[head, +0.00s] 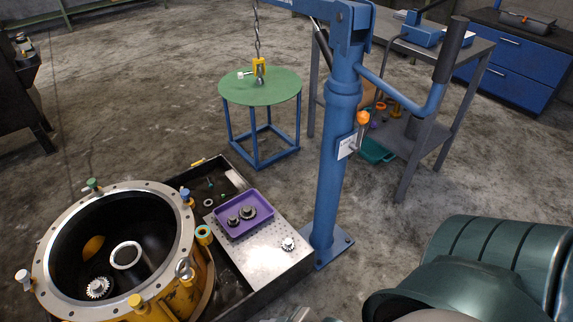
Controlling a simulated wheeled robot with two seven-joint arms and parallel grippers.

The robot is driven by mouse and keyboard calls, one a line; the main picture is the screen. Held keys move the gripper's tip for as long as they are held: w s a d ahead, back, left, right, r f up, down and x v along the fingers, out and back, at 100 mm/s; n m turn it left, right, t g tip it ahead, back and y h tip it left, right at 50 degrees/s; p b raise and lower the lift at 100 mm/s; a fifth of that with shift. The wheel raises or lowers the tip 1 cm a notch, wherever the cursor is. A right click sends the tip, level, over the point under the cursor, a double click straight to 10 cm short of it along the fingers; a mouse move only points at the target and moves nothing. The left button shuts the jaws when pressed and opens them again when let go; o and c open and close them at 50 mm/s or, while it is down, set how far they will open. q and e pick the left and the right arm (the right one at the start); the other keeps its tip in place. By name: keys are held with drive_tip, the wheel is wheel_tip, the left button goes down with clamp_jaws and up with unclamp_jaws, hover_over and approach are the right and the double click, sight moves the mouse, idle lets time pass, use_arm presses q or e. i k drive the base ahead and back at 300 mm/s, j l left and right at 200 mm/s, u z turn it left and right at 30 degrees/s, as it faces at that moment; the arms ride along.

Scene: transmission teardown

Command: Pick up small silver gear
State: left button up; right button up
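A small silver gear (288,243) lies flat on the perforated silver plate (262,262), near its right edge. Another silver toothed gear (99,287) sits inside the large yellow housing (197,283) at the lower left. A purple tray (262,221) on the plate holds dark grey gears (248,212). No gripper can be made out. A dark green rounded body, likely part of my own arm, fills the lower right corner. A small metallic piece shows at the bottom edge, too cut off to identify.
The plate lies across a black tray (232,184) with small loose parts. A blue hoist post (330,170) stands just right of the plate, its chain hook (260,72) hanging over a green round table (285,88). A grey workbench (440,50) stands behind.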

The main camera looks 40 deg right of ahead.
sight(288, 245)
drive_tip(key=i, duration=0.5)
drive_tip(key=z, duration=1.55)
